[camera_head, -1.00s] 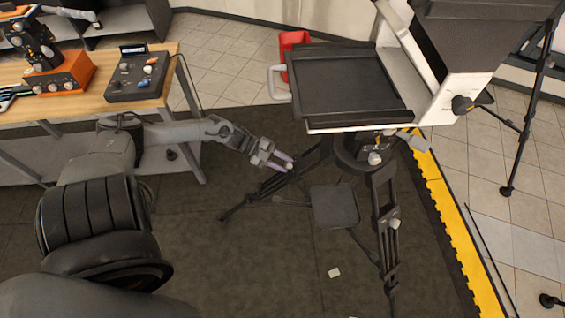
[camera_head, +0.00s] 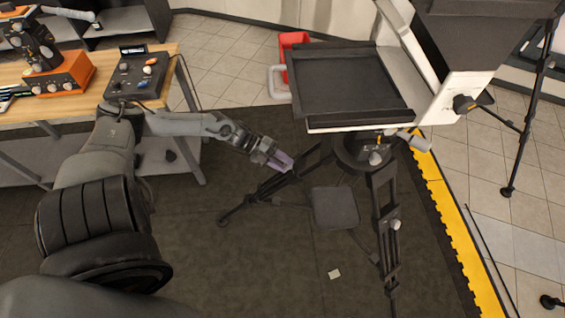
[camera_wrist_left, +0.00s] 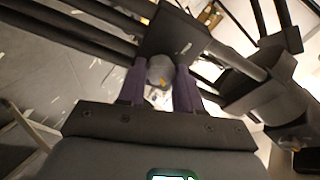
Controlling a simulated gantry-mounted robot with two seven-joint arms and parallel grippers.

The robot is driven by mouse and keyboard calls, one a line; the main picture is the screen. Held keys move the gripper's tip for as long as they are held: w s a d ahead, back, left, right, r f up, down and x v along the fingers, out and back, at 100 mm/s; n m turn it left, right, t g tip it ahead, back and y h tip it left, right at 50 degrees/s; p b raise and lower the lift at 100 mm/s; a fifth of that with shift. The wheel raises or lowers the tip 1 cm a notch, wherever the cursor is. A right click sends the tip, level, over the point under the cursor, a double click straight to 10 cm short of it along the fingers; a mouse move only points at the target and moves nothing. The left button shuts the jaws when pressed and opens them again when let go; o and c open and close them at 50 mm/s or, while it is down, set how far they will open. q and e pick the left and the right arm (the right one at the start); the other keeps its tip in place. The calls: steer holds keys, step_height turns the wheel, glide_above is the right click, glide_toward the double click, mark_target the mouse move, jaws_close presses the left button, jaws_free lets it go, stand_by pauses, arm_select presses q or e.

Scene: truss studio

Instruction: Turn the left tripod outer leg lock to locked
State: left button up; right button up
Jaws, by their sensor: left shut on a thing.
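The black tripod (camera_head: 385,215) stands on the dark mat and carries a teleprompter-like rig. Its left leg (camera_head: 262,190) runs down and to the left. My left gripper (camera_head: 286,164) reaches this leg from the left, at its upper part. In the left wrist view, the purple fingers (camera_wrist_left: 160,84) are shut on a round grey lock knob (camera_wrist_left: 160,68) that sits against a black block (camera_wrist_left: 172,32) on the leg. A small yellow-orange mark shows on the knob; its exact setting cannot be told. In the head view the fingers hide the knob. My right gripper is not in view.
The rig's flat black tray (camera_head: 345,85) overhangs the tripod above my left gripper. A wooden bench (camera_head: 185,62) with a control box (camera_head: 137,76) stands at the left, close to my arm. A red bin (camera_head: 293,42) is behind.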

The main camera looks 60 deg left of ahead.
arm_select(q)
steer(key=o, duration=1)
steer(key=shift+o, duration=0.2)
steer(key=shift+s+a+r, duration=0.1)
steer(key=p+v, duration=0.4)
steer(key=v, duration=0.6)
steer(key=shift+s+a, duration=0.15)
steer(key=shift+a, duration=0.05)
